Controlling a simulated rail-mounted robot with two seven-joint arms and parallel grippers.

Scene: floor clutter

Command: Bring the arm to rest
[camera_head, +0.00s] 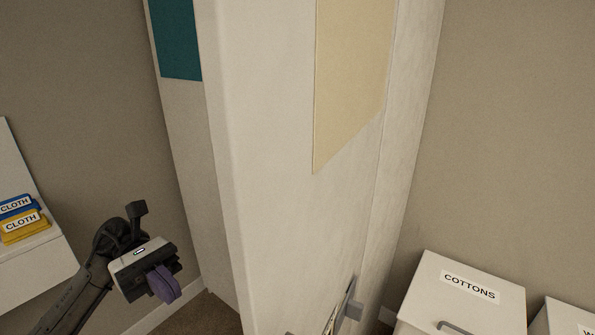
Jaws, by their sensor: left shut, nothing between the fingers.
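My left arm comes in from the lower left, and its gripper (166,286) hangs in front of the left wall, near the white column. A purple part shows at its front end, with the fingers closed together and nothing held between them. The gripper appears clear of the shelf and the column.
A white column (270,190) with a cream panel (350,70) and a teal panel (176,38) fills the middle. A blue cloth packet (18,206) and a yellow one (24,228) lie on a white shelf (35,270). A white COTTONS bin (470,270) stands right.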

